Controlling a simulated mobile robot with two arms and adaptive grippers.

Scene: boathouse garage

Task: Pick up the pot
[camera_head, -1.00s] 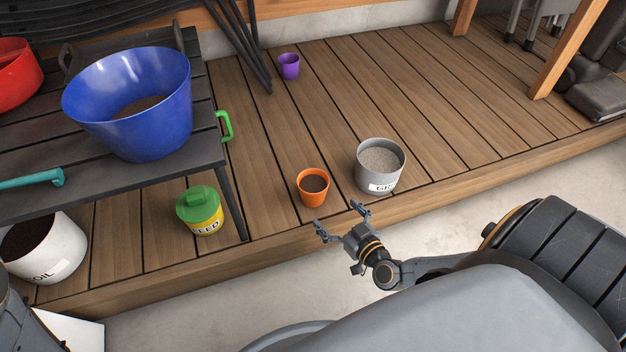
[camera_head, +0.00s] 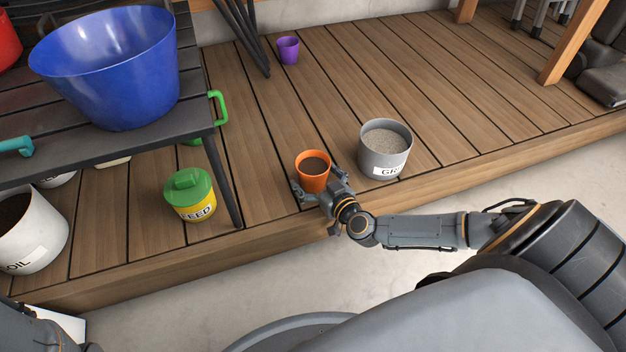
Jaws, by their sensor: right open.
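An orange pot (camera_head: 312,181) with dark soil in it stands upright on the wooden deck, near its front edge. My right gripper (camera_head: 315,185) is at the pot, its open fingers to either side of the pot's lower part. I cannot tell whether the fingers touch it. A smaller purple pot (camera_head: 288,50) stands farther back on the deck. Only a part of my left arm shows at the lower left; its gripper is out of the picture.
A grey bucket of grit (camera_head: 372,158) stands close to the right of the orange pot. A green-lidded feed tin (camera_head: 188,195) and a white soil bucket (camera_head: 40,240) are to the left. A dark slatted table (camera_head: 190,142) bears a large blue tub (camera_head: 110,75).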

